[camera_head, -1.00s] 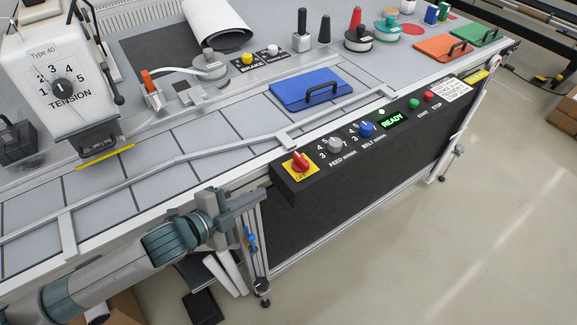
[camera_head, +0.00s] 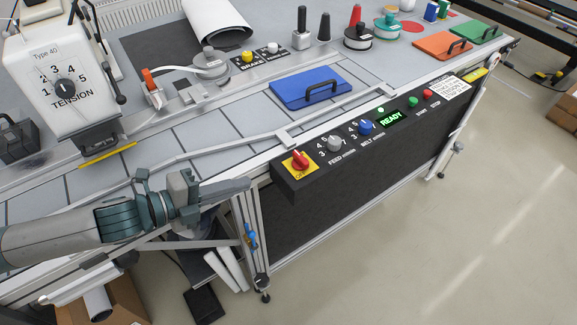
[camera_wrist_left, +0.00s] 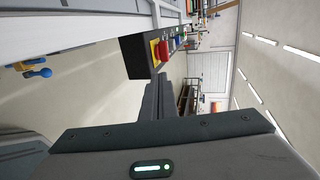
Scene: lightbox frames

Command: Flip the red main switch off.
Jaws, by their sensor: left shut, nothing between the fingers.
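The red main switch (camera_head: 299,157) is a red knob on a yellow plate (camera_head: 302,169) at the left end of the black control panel (camera_head: 350,150). It also shows in the left wrist view (camera_wrist_left: 163,49), beyond the fingers. My left gripper (camera_head: 247,185) is shut and empty, left of the panel's end and a little below the switch, apart from it. Its closed fingers (camera_wrist_left: 153,92) point toward the panel side in the left wrist view. My right gripper is not in view.
The panel also carries a grey feed knob (camera_head: 335,144), a blue belt knob (camera_head: 367,128), a lit READY display (camera_head: 392,119), a green button (camera_head: 412,103) and a red button (camera_head: 428,94). A blue plate with a handle (camera_head: 309,88) lies on the table. The floor in front is clear.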

